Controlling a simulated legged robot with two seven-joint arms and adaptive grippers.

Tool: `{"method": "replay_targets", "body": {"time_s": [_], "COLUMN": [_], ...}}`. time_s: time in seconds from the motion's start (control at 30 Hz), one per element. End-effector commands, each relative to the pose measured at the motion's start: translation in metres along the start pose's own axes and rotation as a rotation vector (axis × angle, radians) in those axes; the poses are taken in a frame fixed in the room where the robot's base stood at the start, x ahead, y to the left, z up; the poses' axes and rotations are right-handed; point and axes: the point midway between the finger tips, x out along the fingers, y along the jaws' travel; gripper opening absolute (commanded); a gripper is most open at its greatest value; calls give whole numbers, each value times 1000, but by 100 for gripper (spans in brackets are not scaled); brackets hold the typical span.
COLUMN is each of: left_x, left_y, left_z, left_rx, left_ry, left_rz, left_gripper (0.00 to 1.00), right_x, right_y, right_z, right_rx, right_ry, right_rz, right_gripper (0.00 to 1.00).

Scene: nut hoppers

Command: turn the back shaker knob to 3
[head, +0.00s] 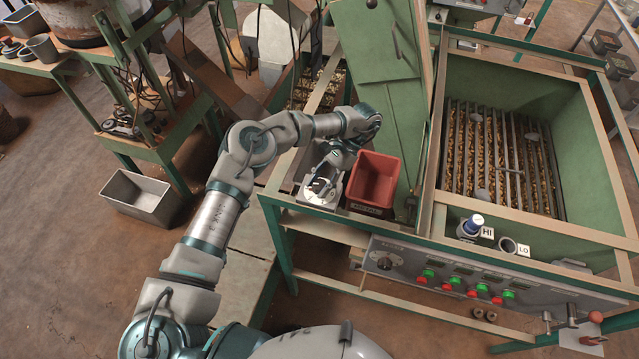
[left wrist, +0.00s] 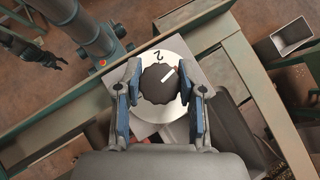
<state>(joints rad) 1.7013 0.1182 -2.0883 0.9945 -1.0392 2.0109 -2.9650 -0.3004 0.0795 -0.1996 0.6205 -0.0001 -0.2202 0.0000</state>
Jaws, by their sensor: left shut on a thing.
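The black shaker knob (left wrist: 158,84) sits on a round white dial (left wrist: 181,57) with a printed 2 (left wrist: 157,56). The knob's white pointer slants up and right in the left wrist view, clockwise past the 2. Other dial marks are hidden or too small to read. My left gripper (left wrist: 160,92) is shut on the knob, with one blue-padded finger on each side. In the head view, the white dial (head: 319,190) shows left of a red bin, with my left gripper (head: 324,180) over it. My right gripper is not in view.
The red bin (head: 376,181) stands close to the right of the dial. A green sloped panel (head: 385,90) rises behind it. A metal tray (head: 145,190) lies on the floor left.

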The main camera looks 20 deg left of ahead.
Motion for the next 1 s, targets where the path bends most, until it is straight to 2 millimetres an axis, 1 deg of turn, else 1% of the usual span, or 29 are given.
{"method": "replay_targets", "body": {"time_s": [0.3,0.73,0.77,0.8,0.87,1.0], "left_x": [1,2,2,2,2,2], "left_y": [0,1,1,1,1,1], "left_z": [-1,-2,-2,-2,-2,0], "left_rx": [52,58,59,59,59,58], "left_ry": [4,2,2,2,1,2], "left_rz": [-59,-63,-63,-63,-63,-63], "left_gripper": [5,5,42,52,65,65], "right_x": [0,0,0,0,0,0], "right_y": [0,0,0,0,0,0], "right_z": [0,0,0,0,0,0], "right_rx": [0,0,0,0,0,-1], "right_ry": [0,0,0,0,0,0], "right_rz": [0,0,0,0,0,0], "right_gripper": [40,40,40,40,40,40]}}
